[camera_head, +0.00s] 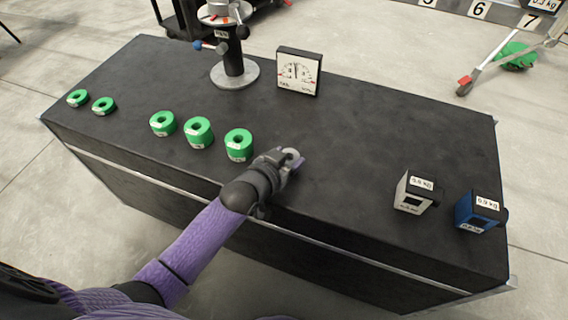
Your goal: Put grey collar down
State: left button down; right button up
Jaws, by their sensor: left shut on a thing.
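My left gripper (288,163) is at the front middle of the black table, just right of the nearest green collar. It is shut on a small grey collar (292,154), which shows only in part between the fingers. The collar is close to the table top; I cannot tell whether it touches it. My right gripper is not in the view.
Several green collars (198,131) stand in a row on the left half of the black table (345,150). A white gauge (298,72) and a stand (234,70) are at the back. White (415,192) and blue (480,212) blocks stand at right. The middle right is clear.

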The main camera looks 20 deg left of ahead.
pick_arm(q)
jog(key=shift+f, duration=0.9)
jog(key=shift+r, duration=0.25)
jog(key=shift+f, duration=0.1)
grip_release()
jog(key=shift+r, duration=0.25)
jog(key=p+v, duration=0.6)
jog(key=v, duration=0.6)
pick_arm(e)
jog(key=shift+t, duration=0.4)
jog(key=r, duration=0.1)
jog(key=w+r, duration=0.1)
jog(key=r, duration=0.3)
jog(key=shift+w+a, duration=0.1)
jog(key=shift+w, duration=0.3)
